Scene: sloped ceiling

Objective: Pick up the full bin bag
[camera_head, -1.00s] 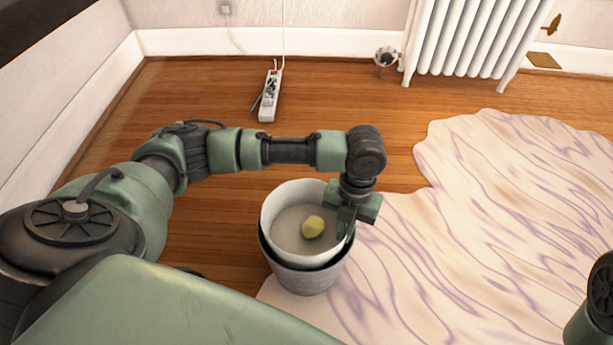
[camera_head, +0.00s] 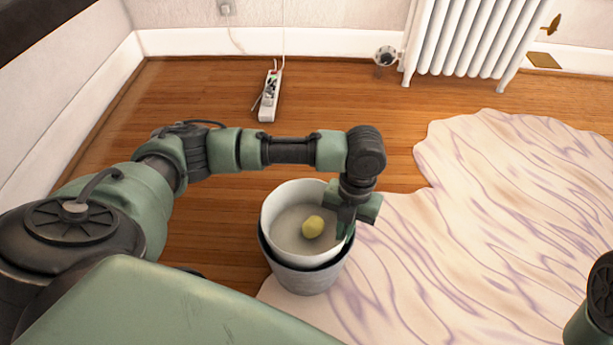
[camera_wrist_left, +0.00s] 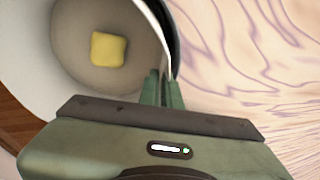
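My left gripper (camera_head: 347,228) reaches down at the right side of the rim. In the left wrist view its two fingers (camera_wrist_left: 162,90) are close together with the thin white rim between them. The fingertips are partly hidden in the head view. My right gripper is out of view.
A pale, purple-veined rug (camera_head: 500,220) covers the right of the wooden floor. A white power strip (camera_head: 269,95) lies behind the bin. A white radiator (camera_head: 470,40) and a small round object (camera_head: 386,56) are at the back wall.

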